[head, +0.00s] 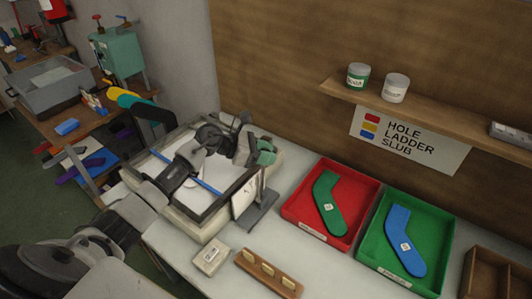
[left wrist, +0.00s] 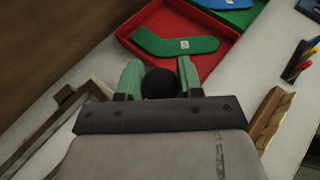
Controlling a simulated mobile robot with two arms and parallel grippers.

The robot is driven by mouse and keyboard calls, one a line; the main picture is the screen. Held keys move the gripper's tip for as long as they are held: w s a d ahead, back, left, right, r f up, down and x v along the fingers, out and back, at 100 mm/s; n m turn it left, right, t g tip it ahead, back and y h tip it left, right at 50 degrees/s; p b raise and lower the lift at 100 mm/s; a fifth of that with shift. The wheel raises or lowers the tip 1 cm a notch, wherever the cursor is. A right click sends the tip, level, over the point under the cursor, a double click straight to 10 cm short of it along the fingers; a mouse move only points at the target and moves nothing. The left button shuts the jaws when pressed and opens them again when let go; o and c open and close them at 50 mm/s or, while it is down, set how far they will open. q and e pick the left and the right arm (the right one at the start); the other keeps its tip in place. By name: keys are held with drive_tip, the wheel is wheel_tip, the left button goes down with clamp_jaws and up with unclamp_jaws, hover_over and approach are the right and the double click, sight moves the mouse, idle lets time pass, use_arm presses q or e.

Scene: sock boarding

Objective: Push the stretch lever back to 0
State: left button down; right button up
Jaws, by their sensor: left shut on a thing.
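My left gripper (head: 264,153) has green fingertips and reaches over the framed white box. In the left wrist view its green fingers (left wrist: 160,82) are shut on a round black knob (left wrist: 160,85), which appears to be the stretch lever's end. In the head view the knob is hidden by the gripper. Below the gripper stands a pale upright plate (head: 245,196) on a dark grey base (head: 262,212), beside the box's right edge. Any scale marks on it are too small to read, so the lever's setting cannot be told. My right gripper is not in view.
A red tray (head: 298,216) with a green sock shape and a green tray (head: 372,262) with a blue one lie to the right. A pale block (head: 210,257) and a wooden rack (head: 268,273) lie in front. The framed box (head: 207,232) lies under my arm.

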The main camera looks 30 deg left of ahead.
use_arm(q)
drive_tip(key=shift+w+f, duration=0.1)
drive_tip(key=shift+w, duration=0.2)
drive_tip(key=w+g+b, duration=0.1)
drive_tip(key=w+f+n+b, duration=0.1)
drive_tip(key=w, duration=0.1)
drive_tip(key=w+g+y+b, duration=0.1)
drive_tip(key=shift+w+d+f+n+g+b, duration=0.3)
drive_tip(key=shift+w+f+n, duration=0.05)
drive_tip(key=shift+w+n, duration=0.05)
drive_tip(key=c, duration=0.7)
unclamp_jaws()
drive_tip(key=shift+w+f, duration=0.1)
drive_tip(key=shift+c, duration=0.2)
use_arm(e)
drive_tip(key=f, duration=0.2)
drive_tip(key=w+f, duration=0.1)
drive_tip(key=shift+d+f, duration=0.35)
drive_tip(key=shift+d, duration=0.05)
